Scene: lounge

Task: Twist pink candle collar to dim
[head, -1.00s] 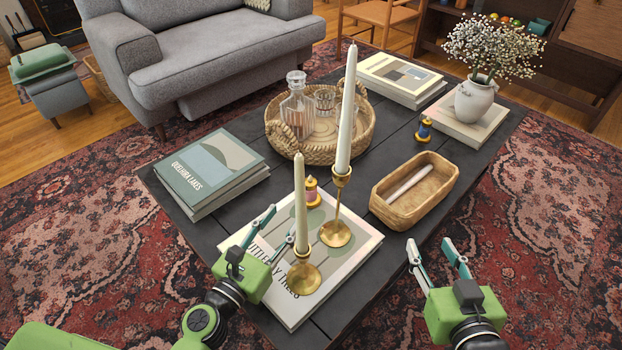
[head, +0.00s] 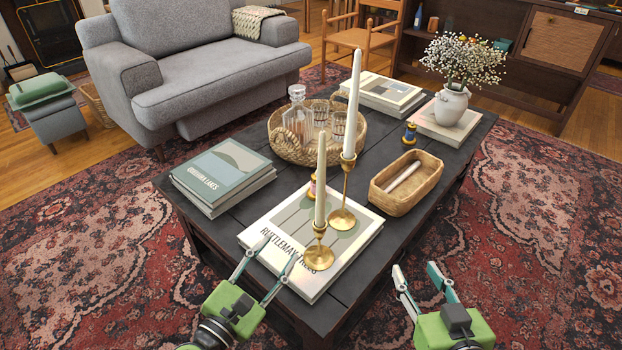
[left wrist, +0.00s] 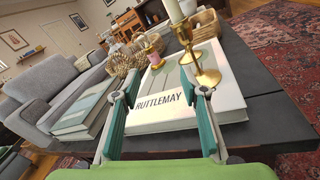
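A small spool-like candle with a pink collar (left wrist: 153,50) stands upright on the large white book (left wrist: 222,92), beyond my left gripper in the left wrist view. In the head view this pink-collared candle (head: 312,184) is mostly hidden behind the shorter taper candle. A similar small candle with a blue collar (head: 409,134) stands farther back on the dark table. My left gripper (head: 281,251) is open and empty at the near edge of the book, apart from the candle; its two fingers also show in the left wrist view (left wrist: 158,93). My right gripper (head: 415,267) is open and empty, right of the table's near end.
Two brass candlesticks with white tapers, one short (head: 320,180) and one tall (head: 352,105), stand on the book close to the pink-collared candle. A wicker tray (head: 283,147), wooden bowl (head: 398,202), green book stack (head: 222,172) and flower vase (head: 451,106) occupy the table (head: 215,232).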

